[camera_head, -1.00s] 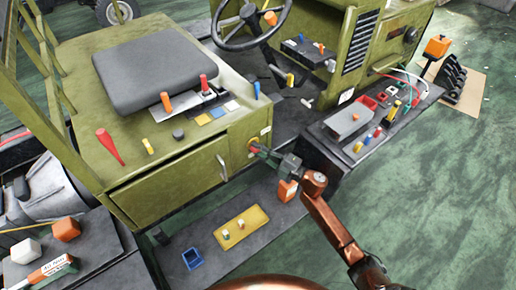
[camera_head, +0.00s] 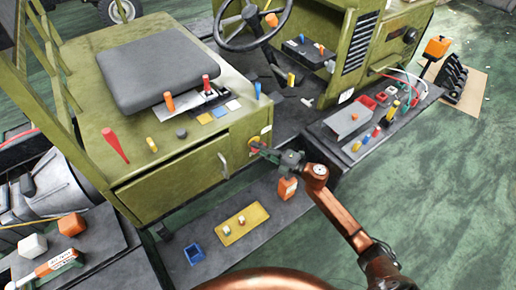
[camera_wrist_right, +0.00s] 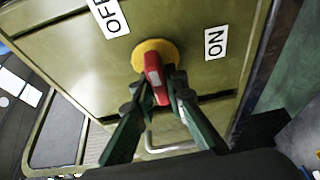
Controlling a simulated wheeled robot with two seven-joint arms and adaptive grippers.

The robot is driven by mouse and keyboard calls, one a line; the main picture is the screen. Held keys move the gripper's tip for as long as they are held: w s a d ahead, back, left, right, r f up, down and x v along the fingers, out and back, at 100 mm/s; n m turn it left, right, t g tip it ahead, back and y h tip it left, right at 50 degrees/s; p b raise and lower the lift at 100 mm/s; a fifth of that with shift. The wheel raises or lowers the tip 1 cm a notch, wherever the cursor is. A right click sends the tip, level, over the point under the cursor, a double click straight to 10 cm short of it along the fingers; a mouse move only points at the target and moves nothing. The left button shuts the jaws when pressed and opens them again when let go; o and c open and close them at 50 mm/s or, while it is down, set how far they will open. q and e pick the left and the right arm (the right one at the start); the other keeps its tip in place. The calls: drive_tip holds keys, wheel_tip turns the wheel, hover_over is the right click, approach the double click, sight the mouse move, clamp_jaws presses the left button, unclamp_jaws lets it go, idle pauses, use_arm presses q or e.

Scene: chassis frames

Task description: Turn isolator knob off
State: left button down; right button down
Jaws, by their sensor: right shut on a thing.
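The isolator knob (camera_wrist_right: 155,76) is a red handle on a round yellow base (camera_wrist_right: 152,50), on the olive side panel of the seat box. In the right wrist view an OFF label (camera_wrist_right: 110,17) is at the base's upper left and an ON label (camera_wrist_right: 215,42) at its right. The red handle points down and slightly right, toward neither label. My right gripper (camera_wrist_right: 161,95) is shut on the handle, a finger on each side. My left gripper is not in view.
A grey seat cushion (camera_head: 168,68) and several coloured levers are on top of the olive box. A black tool shelf (camera_head: 362,140) is right of the knob. A yellow tray (camera_head: 243,223) and blue bin (camera_head: 194,256) lie on the step below. A drawer handle (camera_head: 223,165) is left of the knob.

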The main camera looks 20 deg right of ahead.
drive_tip(key=c, duration=2)
unclamp_jaws()
drive_tip(key=shift+o, duration=0.2)
drive_tip(key=shift+d, duration=0.1)
drive_tip(key=v, duration=1.2)
